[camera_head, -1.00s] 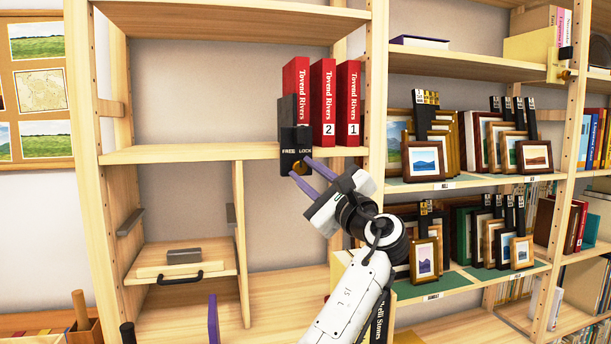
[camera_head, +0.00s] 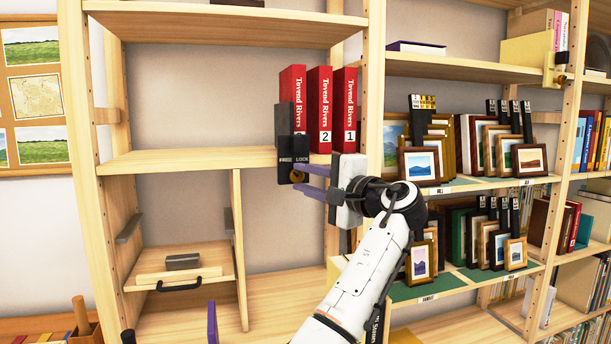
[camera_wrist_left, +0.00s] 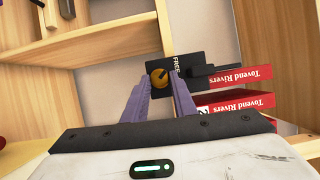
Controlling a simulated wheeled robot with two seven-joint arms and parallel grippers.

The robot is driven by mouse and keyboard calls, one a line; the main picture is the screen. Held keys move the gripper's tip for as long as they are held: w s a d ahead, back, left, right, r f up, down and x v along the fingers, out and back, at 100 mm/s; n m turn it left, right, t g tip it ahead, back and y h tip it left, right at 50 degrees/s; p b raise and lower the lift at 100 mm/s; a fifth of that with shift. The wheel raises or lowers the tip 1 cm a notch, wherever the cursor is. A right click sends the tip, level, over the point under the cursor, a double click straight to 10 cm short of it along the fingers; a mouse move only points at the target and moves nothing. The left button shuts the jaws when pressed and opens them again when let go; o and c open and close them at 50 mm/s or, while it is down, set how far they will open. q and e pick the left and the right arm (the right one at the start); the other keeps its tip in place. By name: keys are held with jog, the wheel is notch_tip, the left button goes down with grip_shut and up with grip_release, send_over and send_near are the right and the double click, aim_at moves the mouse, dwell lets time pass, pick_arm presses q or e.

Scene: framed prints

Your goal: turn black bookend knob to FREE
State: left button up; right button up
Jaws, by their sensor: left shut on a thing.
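The black bookend (camera_head: 284,119) stands upright on the shelf, against the left side of the red Tovend Rivers books (camera_head: 320,105). Its black front plate (camera_head: 286,158) hangs over the shelf edge and carries the words FREE and LOCK. The brass knob (camera_wrist_left: 158,78) sits on this plate; a dark mark on it is too small to read surely. My left gripper (camera_head: 300,174) comes from the right, its purple fingers shut on the knob. In the left wrist view the fingertips (camera_wrist_left: 163,88) lie on both sides of the knob, near the word FREE.
The shelf (camera_head: 190,159) left of the bookend is empty. Below it a small drawer (camera_head: 180,275) with a dark handle sits in a cubby. Framed prints (camera_head: 420,164) stand on shelves to the right. A purple upright piece (camera_head: 212,322) shows at the bottom.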

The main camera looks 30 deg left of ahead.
pick_arm(q)
jog(key=shift+n, duration=0.3)
dwell(0.4)
jog(key=o, duration=1)
jog(key=shift+o, duration=0.2)
jog(key=v, duration=1)
jog(key=shift+r+b, duration=0.15)
jog(key=shift+b, duration=0.2)
jog(key=shift+d, duration=0.1)
